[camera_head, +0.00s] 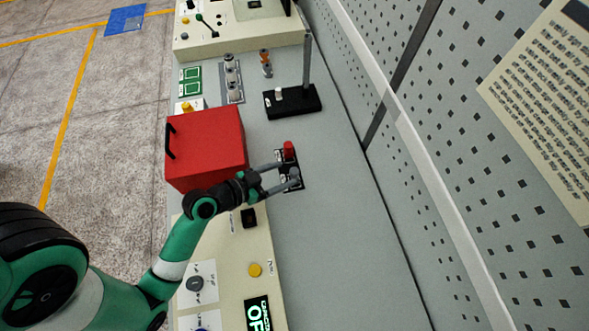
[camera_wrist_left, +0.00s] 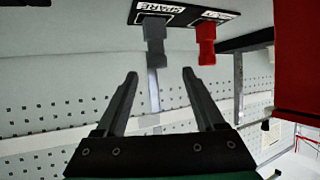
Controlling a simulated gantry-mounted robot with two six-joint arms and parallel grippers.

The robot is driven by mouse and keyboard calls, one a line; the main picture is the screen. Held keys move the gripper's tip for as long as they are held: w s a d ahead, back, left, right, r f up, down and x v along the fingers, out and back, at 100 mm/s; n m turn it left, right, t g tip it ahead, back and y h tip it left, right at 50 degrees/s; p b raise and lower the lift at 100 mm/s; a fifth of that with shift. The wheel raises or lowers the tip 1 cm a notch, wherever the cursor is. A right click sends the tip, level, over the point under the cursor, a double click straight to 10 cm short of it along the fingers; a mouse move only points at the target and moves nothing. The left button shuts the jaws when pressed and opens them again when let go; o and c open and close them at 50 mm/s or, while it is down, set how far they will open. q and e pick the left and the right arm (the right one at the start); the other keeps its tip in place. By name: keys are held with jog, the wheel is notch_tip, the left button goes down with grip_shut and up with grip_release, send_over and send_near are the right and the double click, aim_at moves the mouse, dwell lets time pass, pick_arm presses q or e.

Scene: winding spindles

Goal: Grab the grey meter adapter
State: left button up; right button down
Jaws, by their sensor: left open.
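The grey meter adapter (camera_head: 294,173) stands on a small black plate (camera_head: 299,184) on the bench, next to a red adapter (camera_head: 288,149). In the left wrist view the grey adapter (camera_wrist_left: 155,42) sits by the label "SPARE", left of the red one (camera_wrist_left: 206,42). My left gripper (camera_head: 283,176) is open at the plate. In its wrist view the fingers (camera_wrist_left: 160,74) point towards the grey adapter, which lies ahead between their lines. I see no grip on it. My right gripper is in neither view.
A red box (camera_head: 210,143) with a black handle stands close beside my left gripper. A black base with a grey post (camera_head: 306,65) is further back. A perforated wall runs along the right. The bench right of the plate is clear.

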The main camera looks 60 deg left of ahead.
aim_at(293, 172)
pick_arm(q)
jog(key=x, duration=0.5)
jog(key=shift+w+d+f+b, duration=0.1)
jog(key=shift+d+b, duration=0.1)
jog(key=shift+b, duration=0.15)
grip_shut()
